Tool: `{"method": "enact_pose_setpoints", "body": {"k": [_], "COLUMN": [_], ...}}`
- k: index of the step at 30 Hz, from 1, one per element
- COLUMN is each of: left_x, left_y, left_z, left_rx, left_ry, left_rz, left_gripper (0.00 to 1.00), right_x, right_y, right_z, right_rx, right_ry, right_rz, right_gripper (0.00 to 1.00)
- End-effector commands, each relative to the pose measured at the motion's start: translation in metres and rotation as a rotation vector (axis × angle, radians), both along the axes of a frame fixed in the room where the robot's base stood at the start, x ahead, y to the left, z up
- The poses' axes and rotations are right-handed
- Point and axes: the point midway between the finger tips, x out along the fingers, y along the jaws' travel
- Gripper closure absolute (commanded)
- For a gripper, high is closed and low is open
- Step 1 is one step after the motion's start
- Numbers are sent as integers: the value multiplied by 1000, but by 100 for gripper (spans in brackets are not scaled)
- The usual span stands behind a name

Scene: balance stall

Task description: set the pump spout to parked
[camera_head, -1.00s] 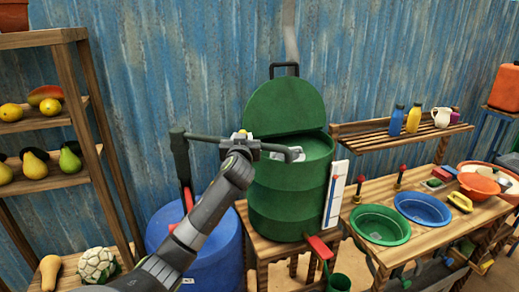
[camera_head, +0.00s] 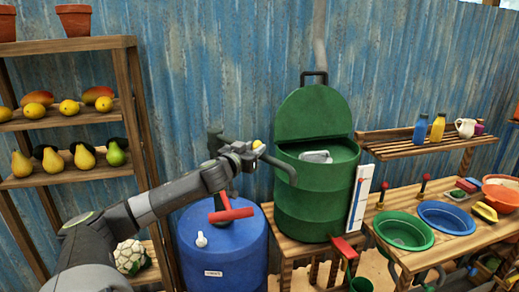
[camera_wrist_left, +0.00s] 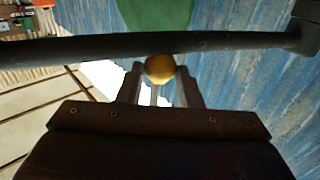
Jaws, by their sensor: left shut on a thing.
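The pump stands on a blue barrel (camera_head: 225,250), with a dark upright post and a red handle (camera_head: 231,215). Its dark spout (camera_head: 280,163) reaches right from the post, and its down-bent tip is in front of the left rim of the green drum (camera_head: 312,208). A yellow knob (camera_head: 257,144) sits on the spout. My left gripper (camera_head: 250,150) is shut on this knob. In the left wrist view, the knob (camera_wrist_left: 160,68) is between the two fingers and the spout (camera_wrist_left: 90,48) crosses just beyond. My right gripper is not in view.
A wooden shelf (camera_head: 70,44) with fruit and pots stands at the left. The drum's raised lid (camera_head: 312,115) is behind its opening. A bench at the right carries a green basin (camera_head: 403,243) and a blue basin (camera_head: 447,232).

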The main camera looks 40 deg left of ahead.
Motion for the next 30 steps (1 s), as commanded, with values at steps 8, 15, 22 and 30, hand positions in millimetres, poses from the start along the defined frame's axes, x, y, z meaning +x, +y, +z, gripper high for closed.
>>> {"method": "enact_pose_setpoints", "body": {"k": [8, 15, 22, 30], "left_x": [-4, -4, -4, -5], "left_y": [1, 1, 1, 1], "left_z": [-1, -1, -1, -1], "left_rx": [0, 0, 0, 1], "left_ry": [1, 1, 1, 0], "left_rz": [-15, -15, -14, -15], "left_gripper": [100, 100, 47, 47], "right_x": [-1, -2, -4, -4], "right_y": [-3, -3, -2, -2], "right_z": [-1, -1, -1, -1], "right_rx": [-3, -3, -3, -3], "right_ry": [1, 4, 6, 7], "right_rz": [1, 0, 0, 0], "right_gripper": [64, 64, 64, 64]}}
